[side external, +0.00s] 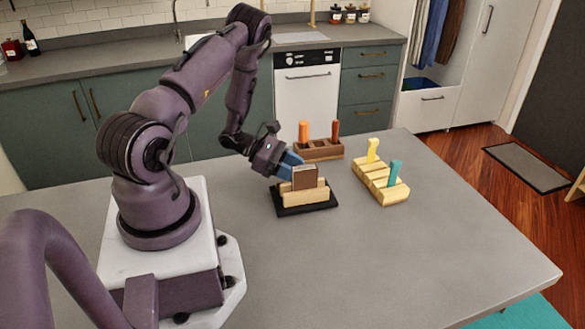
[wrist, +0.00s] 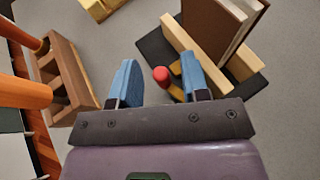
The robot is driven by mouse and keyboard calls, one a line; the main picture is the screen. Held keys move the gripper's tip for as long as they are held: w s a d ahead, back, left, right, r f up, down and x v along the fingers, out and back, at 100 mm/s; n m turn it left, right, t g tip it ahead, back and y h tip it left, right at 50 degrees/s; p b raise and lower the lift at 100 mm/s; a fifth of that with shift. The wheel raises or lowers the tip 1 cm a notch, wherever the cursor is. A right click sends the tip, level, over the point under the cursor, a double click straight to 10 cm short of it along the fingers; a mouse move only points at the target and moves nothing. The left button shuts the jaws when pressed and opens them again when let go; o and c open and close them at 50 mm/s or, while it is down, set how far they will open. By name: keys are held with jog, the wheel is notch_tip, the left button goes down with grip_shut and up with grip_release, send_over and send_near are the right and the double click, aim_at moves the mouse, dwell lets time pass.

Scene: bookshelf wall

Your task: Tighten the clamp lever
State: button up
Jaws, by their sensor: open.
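The clamp has two pale wooden bars (side external: 305,196) on a black base (side external: 290,211), with a brown block (side external: 304,176) upright between them. In the wrist view, the clamp's pale bar (wrist: 197,53) and brown block (wrist: 213,25) are at the upper right. A lever with a red knob (wrist: 160,74) and yellowish parts sticks out from the clamp's near side. My gripper (wrist: 159,73) is open, with its blue fingers apart. The red knob shows between the fingers, closer to the right one; contact cannot be told. In the side view my gripper (side external: 287,165) is at the clamp's back left and hides the lever.
A brown wooden holder (side external: 320,151) with orange-handled pieces stands behind the clamp; it is at the left in the wrist view (wrist: 64,78). A pale yellow block rack (side external: 372,184) with yellow and teal pieces stands to the right. The front and right of the grey table are clear.

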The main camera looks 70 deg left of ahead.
grip_shut()
jog(key=shift+w+d+m+g+h, duration=0.1)
jog(key=shift+d+m+g+h, duration=0.15)
jog(key=shift+m+g+h, duration=0.4)
grip_release()
jog(key=shift+n+t, duration=0.25)
